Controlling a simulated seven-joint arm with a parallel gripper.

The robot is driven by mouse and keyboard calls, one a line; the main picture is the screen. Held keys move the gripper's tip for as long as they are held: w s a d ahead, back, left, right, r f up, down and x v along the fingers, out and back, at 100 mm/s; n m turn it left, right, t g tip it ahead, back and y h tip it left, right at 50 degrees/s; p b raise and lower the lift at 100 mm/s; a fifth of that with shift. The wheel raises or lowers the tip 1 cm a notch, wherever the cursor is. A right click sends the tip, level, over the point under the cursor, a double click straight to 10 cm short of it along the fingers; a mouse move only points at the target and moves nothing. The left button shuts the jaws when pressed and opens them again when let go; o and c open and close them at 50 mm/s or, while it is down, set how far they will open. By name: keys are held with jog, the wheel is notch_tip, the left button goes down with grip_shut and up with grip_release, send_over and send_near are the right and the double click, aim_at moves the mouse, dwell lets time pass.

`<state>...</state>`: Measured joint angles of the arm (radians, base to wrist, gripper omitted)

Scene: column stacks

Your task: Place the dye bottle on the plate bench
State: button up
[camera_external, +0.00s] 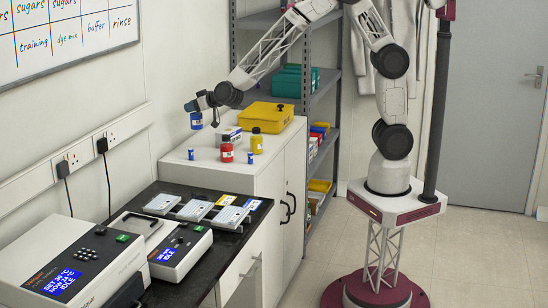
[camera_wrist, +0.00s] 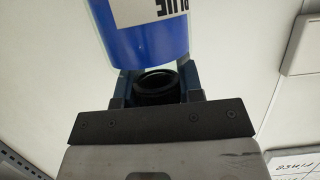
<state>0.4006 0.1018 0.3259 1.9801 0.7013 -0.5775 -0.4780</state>
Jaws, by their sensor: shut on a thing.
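My gripper (camera_external: 196,103) is raised above the left end of the white cabinet and is shut on the blue dye bottle (camera_external: 196,121). The bottle hangs below the fingers, clear of any surface. In the wrist view the fingers (camera_wrist: 158,88) are around its black cap, and the blue body (camera_wrist: 150,45) carries a white label reading "BLUE". A red bottle (camera_external: 227,153) and a yellow bottle (camera_external: 257,142) with a dark cap stand on the cabinet. The black plate bench (camera_external: 187,193) is in front of the cabinet, lower, with several plates along it.
The white cabinet top (camera_external: 210,171) also holds a yellow case (camera_external: 266,117), a grey-and-white box (camera_external: 230,134) and small blue-topped vials (camera_external: 191,154). Two instruments with lit displays (camera_external: 172,252) take up the near bench. Shelving (camera_external: 320,90) stands behind.

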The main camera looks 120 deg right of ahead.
jog(key=shift+a, duration=0.1)
jog(key=w+a+f+n+t+y, duration=0.1)
jog(key=w+a+n+y, duration=0.2)
jog(key=a, duration=0.6)
jog(key=w+a+f+n+t+y, duration=0.1)
jog(key=w+a+f+n+y, duration=0.1)
jog(key=a, duration=0.8)
jog(key=w+a+f+n+t+y, duration=0.2)
jog(key=w+a+n+y, duration=0.2)
jog(key=a, duration=0.5)
jog(key=w, duration=0.2)
jog(key=shift+w+a+f+y, duration=0.25)
jog(key=shift+w+a+y, duration=0.05)
jog(key=shift+a+y, duration=0.1)
jog(key=shift+f, duration=0.1)
notch_tip(320, 180, down, 6)
jog(key=shift+d+f, duration=0.1)
jog(key=shift+f, duration=1.8)
jog(key=shift+f, duration=0.15)
